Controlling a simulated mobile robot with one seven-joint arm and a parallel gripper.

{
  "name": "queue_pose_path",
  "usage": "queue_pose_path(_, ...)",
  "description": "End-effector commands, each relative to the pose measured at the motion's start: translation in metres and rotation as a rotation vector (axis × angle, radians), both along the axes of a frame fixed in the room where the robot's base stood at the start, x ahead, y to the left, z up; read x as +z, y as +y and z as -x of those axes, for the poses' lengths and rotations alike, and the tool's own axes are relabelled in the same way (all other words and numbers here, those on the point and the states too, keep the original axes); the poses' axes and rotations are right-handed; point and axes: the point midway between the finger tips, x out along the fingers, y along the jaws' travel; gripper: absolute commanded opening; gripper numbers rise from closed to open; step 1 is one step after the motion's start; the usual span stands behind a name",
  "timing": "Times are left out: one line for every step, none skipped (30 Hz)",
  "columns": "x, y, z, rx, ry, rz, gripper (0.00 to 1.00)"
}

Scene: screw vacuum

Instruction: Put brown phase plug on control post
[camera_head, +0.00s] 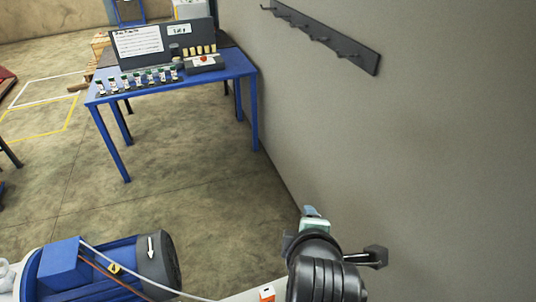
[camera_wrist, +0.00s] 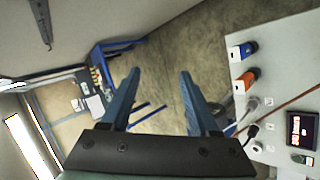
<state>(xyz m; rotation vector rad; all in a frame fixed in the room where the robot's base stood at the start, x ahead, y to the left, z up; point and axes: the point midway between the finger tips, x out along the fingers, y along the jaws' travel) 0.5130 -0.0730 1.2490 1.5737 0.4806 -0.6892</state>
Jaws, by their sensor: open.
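My gripper (camera_wrist: 159,74) is open and empty, its two blue fingers apart in the wrist view. In the head view its end (camera_head: 312,214) shows at the bottom, partly hidden by my dark wrist. At the right of the wrist view is a pale panel (camera_wrist: 283,75) with a row of plugs or sockets. One is orange-brown (camera_wrist: 247,79), below a blue one (camera_wrist: 244,50). The orange-brown one may be the brown phase plug; I cannot tell for sure. A small orange part (camera_head: 267,293) also shows at the head view's bottom edge. My fingers are left of the row, not touching it.
A blue motor (camera_head: 105,268) with cables lies at the bottom left. A blue table (camera_head: 227,66) with a dark board and small parts stands at the back. A grey wall (camera_head: 430,140) with a hook rail (camera_head: 325,36) borders the right. Open floor (camera_head: 200,180) lies between.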

Motion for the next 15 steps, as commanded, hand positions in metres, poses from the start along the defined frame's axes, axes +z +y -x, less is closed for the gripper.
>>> queue_pose_path(0.041, 0.005, -0.018, -0.068, -0.145, -0.077, 0.62)
queue_pose_path(0.065, 0.007, -0.026, -0.108, -0.229, -0.134, 0.62)
queue_pose_path(0.098, 0.011, -0.035, -0.153, -0.343, -0.216, 0.62)
queue_pose_path(0.124, 0.014, -0.040, -0.181, -0.427, -0.283, 0.62)
queue_pose_path(0.150, 0.017, -0.043, -0.202, -0.510, -0.352, 0.62)
queue_pose_path(0.184, 0.022, -0.045, -0.223, -0.619, -0.452, 0.62)
queue_pose_path(0.210, 0.025, -0.045, -0.232, -0.698, -0.528, 0.62)
queue_pose_path(0.236, 0.029, -0.042, -0.236, -0.775, -0.610, 0.62)
queue_pose_path(0.270, 0.033, -0.036, -0.230, -0.874, -0.721, 0.62)
queue_pose_path(0.295, 0.038, -0.030, -0.219, -0.942, -0.806, 0.62)
queue_pose_path(0.319, 0.041, -0.023, -0.202, -1.007, -0.889, 0.62)
queue_pose_path(0.348, 0.046, -0.012, -0.171, -1.082, -1.000, 0.62)
queue_pose_path(0.367, 0.049, -0.002, -0.144, -1.130, -1.079, 0.62)
queue_pose_path(0.385, 0.053, 0.007, -0.113, -1.172, -1.155, 0.62)
queue_pose_path(0.406, 0.057, 0.020, -0.070, -1.219, -1.246, 0.62)
